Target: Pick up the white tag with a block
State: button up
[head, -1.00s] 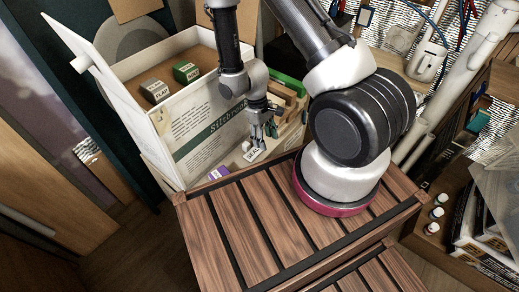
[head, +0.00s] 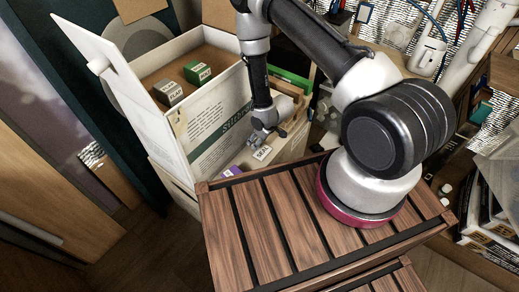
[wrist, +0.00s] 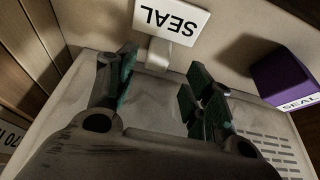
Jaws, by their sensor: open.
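The white tag (wrist: 172,22) reads SEAL and is joined to a small pale block (wrist: 158,53) in the wrist view. In the head view the tag (head: 262,153) lies on the pale surface beside the white box. My gripper (wrist: 160,77) is open and empty, its dark green-padded fingers apart. In the wrist view the block shows just beyond the gap between the fingertips. In the head view my gripper (head: 268,134) is close above the tag; whether it touches is unclear, and the block is mostly hidden there.
A purple block (wrist: 282,75) with its own SEAL label sits right of the tag in the wrist view. The white box (head: 205,125) stands left of my gripper in the head view, holding FLAT (head: 169,92) and green (head: 197,72) blocks. A slatted wooden top (head: 290,215) is in front.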

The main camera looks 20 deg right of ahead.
jog(key=x, duration=0.4)
jog(key=shift+d+f, duration=0.25)
jog(key=shift+d, duration=0.05)
jog(key=c, duration=1)
jog(key=shift+r, duration=0.15)
jog(key=shift+s+d+r, duration=0.1)
jog(key=shift+r, duration=0.2)
notch_tip(320, 180, up, 7)
jog(key=shift+f, duration=0.15)
jog(key=s+d, duration=0.4)
jog(key=s, duration=0.1)
jog(key=s+d, duration=0.3)
jog(key=s, duration=0.2)
jog(key=s+d, duration=0.4)
jog(key=s, duration=0.2)
jog(key=shift+d+f, duration=0.25)
jog(key=shift+d, duration=0.05)
